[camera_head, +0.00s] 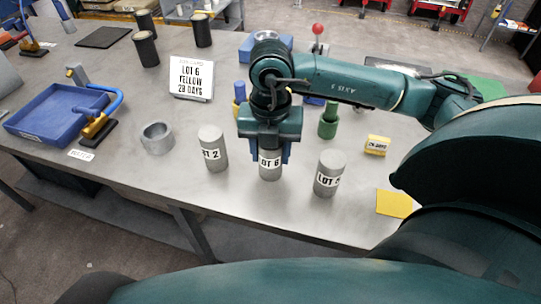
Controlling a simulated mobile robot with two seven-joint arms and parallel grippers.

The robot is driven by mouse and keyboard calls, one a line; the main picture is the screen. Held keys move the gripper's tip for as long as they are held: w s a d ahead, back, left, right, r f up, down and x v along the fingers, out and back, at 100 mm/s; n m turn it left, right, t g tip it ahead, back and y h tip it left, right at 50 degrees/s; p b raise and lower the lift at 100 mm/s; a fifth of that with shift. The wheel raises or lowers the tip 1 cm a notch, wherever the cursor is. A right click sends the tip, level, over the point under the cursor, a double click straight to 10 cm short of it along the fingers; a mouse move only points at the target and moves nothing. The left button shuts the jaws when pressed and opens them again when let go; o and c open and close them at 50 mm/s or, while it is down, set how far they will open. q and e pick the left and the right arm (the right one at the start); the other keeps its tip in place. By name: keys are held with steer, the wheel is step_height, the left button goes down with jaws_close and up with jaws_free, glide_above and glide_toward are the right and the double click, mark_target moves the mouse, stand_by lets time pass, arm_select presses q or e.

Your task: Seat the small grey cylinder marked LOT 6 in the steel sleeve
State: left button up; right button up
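The small grey cylinder marked LOT 6 (270,168) stands upright on the table in the middle. My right gripper (270,155) points down over it, with a blue finger on each side. Its upper part is hidden by the gripper, and I cannot tell whether the fingers press on it. A short, hollow grey metal ring (157,139), which looks like the steel sleeve, stands on the table to the left, apart from the gripper. My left gripper is not in view.
Similar grey cylinders stand either side: one marked with a 2 (212,148), another with a partly unclear LOT label (329,175). A sign (191,78) reads LOT 6 YELLOW 28 DAYS. A blue tray (52,112) and blue-handled tool (99,124) are left. A yellow block (377,145) is right.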

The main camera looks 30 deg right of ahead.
steer(key=c, duration=0.7)
steer(key=shift+r, duration=0.15)
steer(key=shift+c, duration=0.2)
step_height(320, 180, up, 10)
steer(key=shift+f, duration=0.2)
